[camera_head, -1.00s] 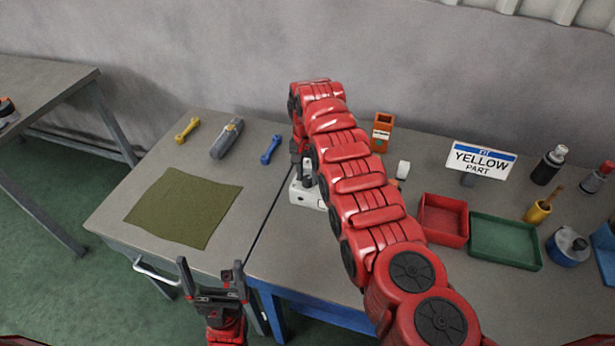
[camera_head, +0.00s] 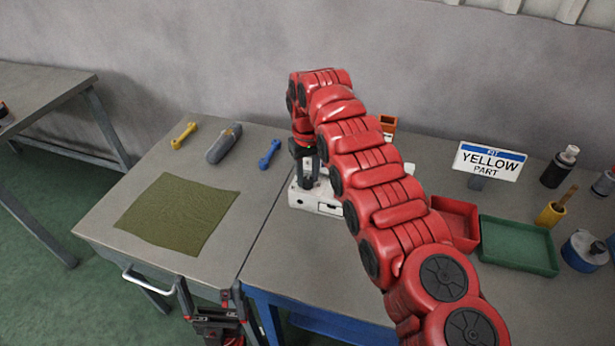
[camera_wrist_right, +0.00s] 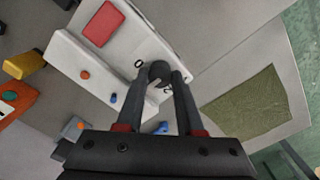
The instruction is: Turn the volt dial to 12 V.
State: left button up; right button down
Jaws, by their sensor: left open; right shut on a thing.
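The white volt unit (camera_head: 318,205) stands on the workbench, partly hidden behind my right arm. In the right wrist view, the unit (camera_wrist_right: 132,57) has a red panel, an orange button and a small blue part. The black round volt dial (camera_wrist_right: 159,71) sits between the fingertips of my right gripper (camera_wrist_right: 160,76), which is shut on it. In the head view, my right gripper (camera_head: 308,176) points down onto the unit. I cannot read the dial's setting. My left gripper (camera_head: 210,292) is open and empty, in front of the bench's near edge.
An olive mat (camera_head: 178,214) lies left of the unit. A yellow wrench (camera_head: 184,135), a grey tool (camera_head: 224,143) and a blue wrench (camera_head: 269,153) lie behind it. A red tray (camera_head: 456,222), a green tray (camera_head: 518,245) and a "YELLOW PART" sign (camera_head: 489,161) are right.

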aim_at(307, 179)
jog(key=shift+n, duration=0.4)
jog(key=c, duration=0.5)
grip_release()
jog(key=shift+c, duration=0.2)
jog(key=shift+r, duration=0.35)
notch_tip(307, 179, up, 2)
jog(key=shift+a+r, duration=0.1)
jog(key=shift+r, duration=0.1)
notch_tip(307, 179, up, 14)
jog(key=p, duration=1.4)
jog(key=shift+r+p, duration=0.2)
jog(key=shift+p, duration=0.15)
